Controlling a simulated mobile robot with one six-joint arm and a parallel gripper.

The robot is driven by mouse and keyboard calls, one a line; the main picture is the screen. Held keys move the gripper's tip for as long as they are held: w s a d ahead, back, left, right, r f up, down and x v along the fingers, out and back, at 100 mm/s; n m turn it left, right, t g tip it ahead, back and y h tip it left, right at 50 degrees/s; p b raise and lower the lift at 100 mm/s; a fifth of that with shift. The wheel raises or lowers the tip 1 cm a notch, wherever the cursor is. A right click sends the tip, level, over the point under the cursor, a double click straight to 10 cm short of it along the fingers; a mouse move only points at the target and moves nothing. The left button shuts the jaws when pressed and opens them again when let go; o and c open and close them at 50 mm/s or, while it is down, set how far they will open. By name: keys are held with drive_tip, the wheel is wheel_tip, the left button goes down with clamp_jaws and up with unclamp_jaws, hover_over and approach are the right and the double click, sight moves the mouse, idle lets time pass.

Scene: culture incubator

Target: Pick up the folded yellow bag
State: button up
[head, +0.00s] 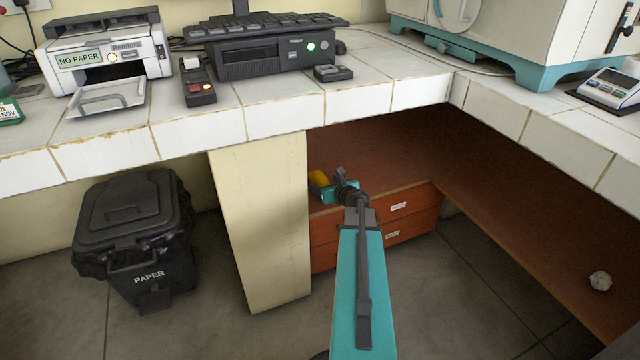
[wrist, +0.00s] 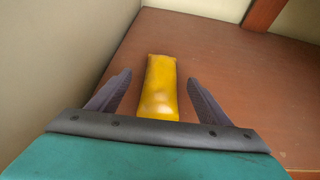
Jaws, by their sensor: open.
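The folded yellow bag (wrist: 160,88) is a long, slightly shiny yellow bundle. In the wrist view it lies on the reddish-brown shelf, lengthwise between my two fingers. My gripper (wrist: 157,88) is open, with one finger on each side of the bag and a gap to each. The near end of the bag is hidden behind the gripper body. In the head view only a small part of the yellow bag (head: 318,178) shows beside the teal end of my arm. There my gripper's fingers are mostly hidden by the wrist.
The brown shelf (head: 480,205) lies under the tiled counter (head: 400,95), above drawers (head: 395,222). A pale wall panel (head: 262,220) stands close on the left. A crumpled pale ball (head: 600,281) lies on the shelf at right. A black paper bin (head: 135,235) stands on the floor.

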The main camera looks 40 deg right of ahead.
sight(320, 179)
drive_tip(key=shift+b+x, duration=0.95)
drive_tip(key=shift+x, duration=1.7)
drive_tip(key=shift+s+d, duration=0.1)
drive_tip(key=c, duration=1.2)
drive_tip(key=shift+r, duration=0.1)
